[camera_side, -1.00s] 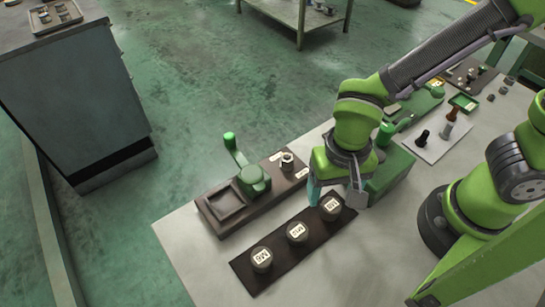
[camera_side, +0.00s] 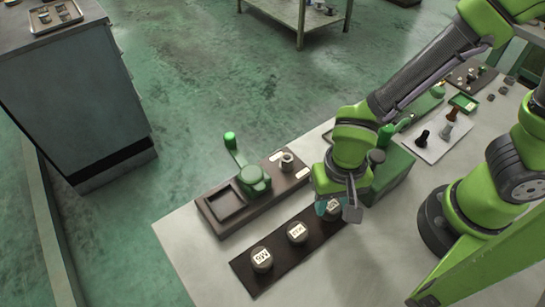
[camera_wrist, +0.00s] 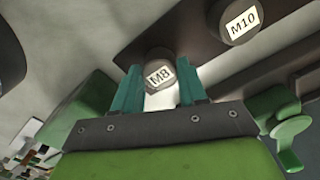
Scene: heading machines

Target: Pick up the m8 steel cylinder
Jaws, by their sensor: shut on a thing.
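The M8 steel cylinder (camera_wrist: 160,65), round with a white label on top, is between the two teal fingers of my gripper (camera_wrist: 162,88) in the wrist view. My gripper also shows in the side view (camera_side: 337,209), pointing down at the right end of the dark strip (camera_side: 272,278). It is shut on the M8 cylinder, whose labelled top (camera_side: 333,207) is partly hidden by the gripper there. The cylinder appears to be at its place on the strip; I cannot tell whether its base touches it.
The M10 cylinder (camera_wrist: 240,20) stands beside M8, also seen in the side view (camera_side: 297,233). Another labelled cylinder (camera_side: 261,259) stands at the strip's left end. A fixture with a green lever (camera_side: 254,179) lies behind the strip. A green box (camera_side: 392,172) stands close to my gripper.

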